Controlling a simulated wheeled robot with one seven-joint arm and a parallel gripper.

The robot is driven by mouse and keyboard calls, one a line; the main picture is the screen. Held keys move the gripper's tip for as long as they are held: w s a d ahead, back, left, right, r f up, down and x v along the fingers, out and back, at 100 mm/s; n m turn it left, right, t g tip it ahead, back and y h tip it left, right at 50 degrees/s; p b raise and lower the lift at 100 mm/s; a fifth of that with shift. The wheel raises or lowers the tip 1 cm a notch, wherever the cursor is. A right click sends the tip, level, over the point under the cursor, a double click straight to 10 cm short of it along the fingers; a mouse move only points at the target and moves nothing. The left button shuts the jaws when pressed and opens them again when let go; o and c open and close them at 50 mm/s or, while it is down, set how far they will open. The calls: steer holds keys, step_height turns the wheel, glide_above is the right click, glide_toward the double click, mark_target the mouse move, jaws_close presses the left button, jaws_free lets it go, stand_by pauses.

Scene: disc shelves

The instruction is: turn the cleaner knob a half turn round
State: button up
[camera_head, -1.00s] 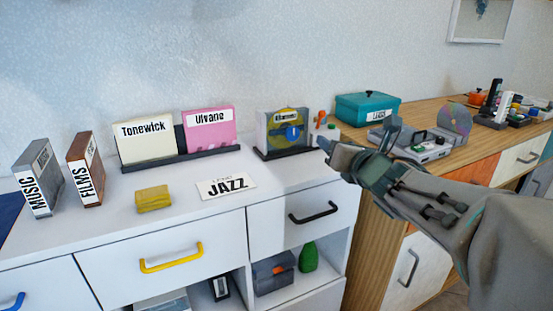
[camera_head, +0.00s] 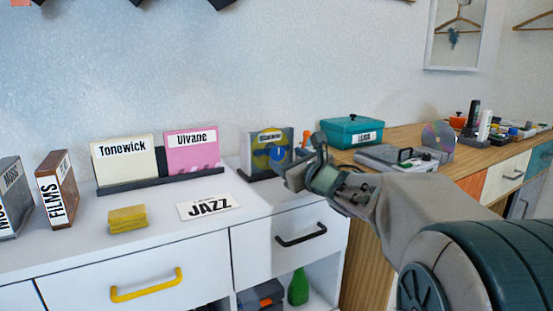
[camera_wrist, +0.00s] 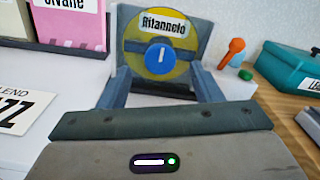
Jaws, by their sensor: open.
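The disc cleaner (camera_head: 250,143) stands on the white cabinet, with a yellow disc upright against its dark back. Its round blue knob (camera_head: 277,154) sits at the disc's centre. In the wrist view the knob (camera_wrist: 158,62) faces me, with a short, near-upright white mark. My gripper (camera_head: 300,158) is open and empty, just in front of the cleaner. In the wrist view its fingers (camera_wrist: 161,76) stand either side of the knob's line of sight, with a gap around it. I cannot tell the remaining depth to the knob.
An orange-topped item (camera_wrist: 231,52) stands right of the cleaner, and a teal box (camera_head: 352,131) is beyond it. A "JAZZ" card (camera_head: 208,207) and a yellow block (camera_head: 127,218) lie on the cabinet top.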

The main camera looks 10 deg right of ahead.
mark_target(278, 153)
steer(key=shift+x, duration=1.85)
steer(key=c, duration=1)
